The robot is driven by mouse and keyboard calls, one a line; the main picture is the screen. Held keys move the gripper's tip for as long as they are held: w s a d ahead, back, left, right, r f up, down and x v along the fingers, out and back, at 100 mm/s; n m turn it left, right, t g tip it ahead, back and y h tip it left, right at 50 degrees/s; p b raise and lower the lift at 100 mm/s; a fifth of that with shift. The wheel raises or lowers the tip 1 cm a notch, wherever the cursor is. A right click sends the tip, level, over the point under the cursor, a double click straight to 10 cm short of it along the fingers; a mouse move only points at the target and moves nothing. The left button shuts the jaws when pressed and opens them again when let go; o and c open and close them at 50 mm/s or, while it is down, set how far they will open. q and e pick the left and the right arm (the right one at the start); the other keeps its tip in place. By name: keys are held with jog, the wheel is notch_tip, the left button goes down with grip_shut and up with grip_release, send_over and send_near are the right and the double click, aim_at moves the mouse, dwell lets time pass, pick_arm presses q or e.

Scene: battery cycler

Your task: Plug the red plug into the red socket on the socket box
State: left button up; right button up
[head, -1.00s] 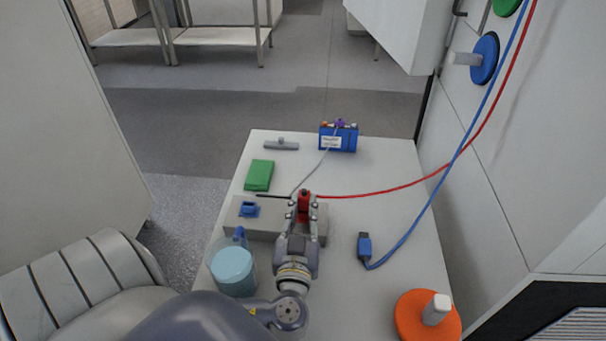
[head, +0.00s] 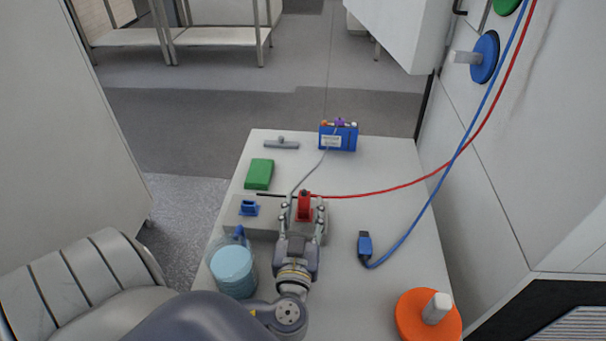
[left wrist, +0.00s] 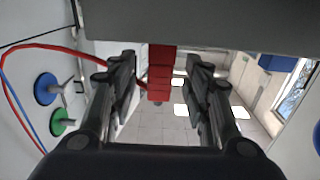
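The red plug (head: 304,204), with its red cable trailing right, stands at the right end of the grey socket box (head: 272,226). In the left wrist view the red plug (left wrist: 159,84) meets a red part at the box's edge, likely the red socket (left wrist: 162,54); I cannot tell how deep it sits. My left gripper (head: 303,212) is open, its fingers on either side of the plug with a gap on both sides. Its fingers also show apart in the left wrist view (left wrist: 160,78). My right gripper is not in view.
A blue socket (head: 249,208) is on the box's left part. A blue plug (head: 365,246) lies on the table at right. A jar with blue contents (head: 233,270) stands close left of my arm. A green block (head: 259,174), blue battery pack (head: 338,138) and orange disc (head: 414,318) lie around.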

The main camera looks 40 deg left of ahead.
pick_arm(q)
jog(key=v, duration=1.2)
